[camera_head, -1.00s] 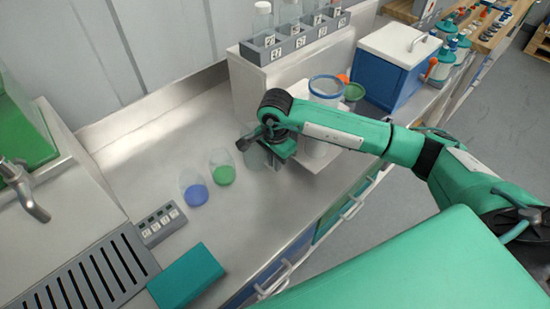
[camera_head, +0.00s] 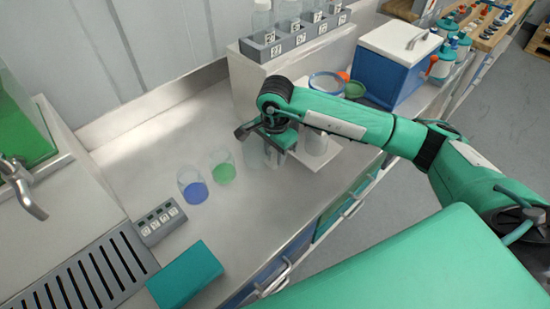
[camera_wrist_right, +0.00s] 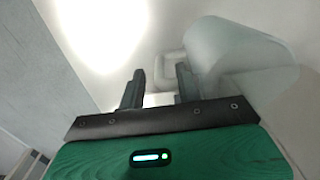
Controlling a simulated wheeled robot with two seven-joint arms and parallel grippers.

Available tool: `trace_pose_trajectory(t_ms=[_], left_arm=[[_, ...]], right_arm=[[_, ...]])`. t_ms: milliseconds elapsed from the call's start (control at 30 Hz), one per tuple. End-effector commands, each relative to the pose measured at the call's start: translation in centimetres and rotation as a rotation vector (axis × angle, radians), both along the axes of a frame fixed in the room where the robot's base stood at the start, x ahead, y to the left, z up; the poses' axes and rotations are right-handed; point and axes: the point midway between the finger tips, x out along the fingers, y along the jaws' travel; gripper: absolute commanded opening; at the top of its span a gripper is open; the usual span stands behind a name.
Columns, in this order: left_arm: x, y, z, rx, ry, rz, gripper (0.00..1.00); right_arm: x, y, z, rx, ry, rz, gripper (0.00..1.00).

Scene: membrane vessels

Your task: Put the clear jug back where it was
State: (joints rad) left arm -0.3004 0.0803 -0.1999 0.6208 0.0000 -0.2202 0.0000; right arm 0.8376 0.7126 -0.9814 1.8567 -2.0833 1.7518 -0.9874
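The clear jug (camera_head: 252,154) stands on the steel counter, to the right of two small beakers, partly hidden by my right gripper (camera_head: 262,140). In the right wrist view the jug (camera_wrist_right: 243,50) is a pale, see-through body at the upper right. Its loop handle (camera_wrist_right: 168,62) lies just beyond the gap between my right fingertips (camera_wrist_right: 160,80). The fingers are apart, with nothing seen clamped between them. The right finger overlaps part of the jug or handle; I cannot tell whether they touch. My left gripper is not in view.
Beakers with blue (camera_head: 194,188) and green (camera_head: 223,170) liquid stand left of the jug. A white block carries a grey bottle rack (camera_head: 295,38) behind. A blue-rimmed container (camera_head: 327,82) and a blue cooler (camera_head: 392,75) are right. Bare counter (camera_head: 150,150) lies left.

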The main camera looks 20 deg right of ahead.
Motion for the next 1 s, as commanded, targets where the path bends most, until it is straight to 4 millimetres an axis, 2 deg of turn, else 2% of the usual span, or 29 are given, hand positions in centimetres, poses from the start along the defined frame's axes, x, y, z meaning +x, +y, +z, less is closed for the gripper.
trace_pose_trajectory(t_ms=[200,433,600,1000], left_arm=[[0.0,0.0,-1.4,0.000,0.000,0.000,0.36],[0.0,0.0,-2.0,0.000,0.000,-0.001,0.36],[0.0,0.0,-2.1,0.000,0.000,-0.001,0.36],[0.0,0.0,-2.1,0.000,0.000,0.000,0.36]], right_arm=[[0.0,0.0,4.8,-0.001,-0.004,0.001,0.34],[-0.1,0.0,8.4,-0.001,-0.003,0.000,0.34],[-0.2,0.0,9.4,-0.001,0.001,0.000,0.34],[-0.2,0.0,9.5,-0.001,0.001,0.000,0.34]])
